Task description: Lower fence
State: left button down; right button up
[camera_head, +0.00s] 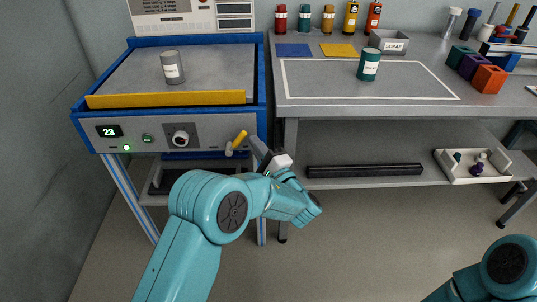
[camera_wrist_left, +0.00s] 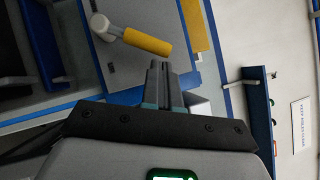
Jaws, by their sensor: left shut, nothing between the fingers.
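A yellow fence bar (camera_head: 165,99) runs along the front edge of the blue-framed machine table (camera_head: 262,75), standing up from the surface. It shows in the left wrist view (camera_wrist_left: 197,25) at the top. A lever with a yellow handle (camera_head: 240,138) sits on the right of the machine's front panel, its handle tilted up to the right. In the left wrist view the yellow handle (camera_wrist_left: 147,42) lies just beyond my fingertips. My left gripper (camera_head: 259,149) is shut and empty, just right of the lever, with a visible gap. My right gripper is out of view.
A grey canister (camera_head: 172,67) stands on the machine table. A white tray (camera_head: 470,168) sits on the lower shelf.

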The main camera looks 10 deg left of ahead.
pick_arm(q)
jog(key=shift+a, duration=0.2)
jog(key=shift+r, duration=0.1)
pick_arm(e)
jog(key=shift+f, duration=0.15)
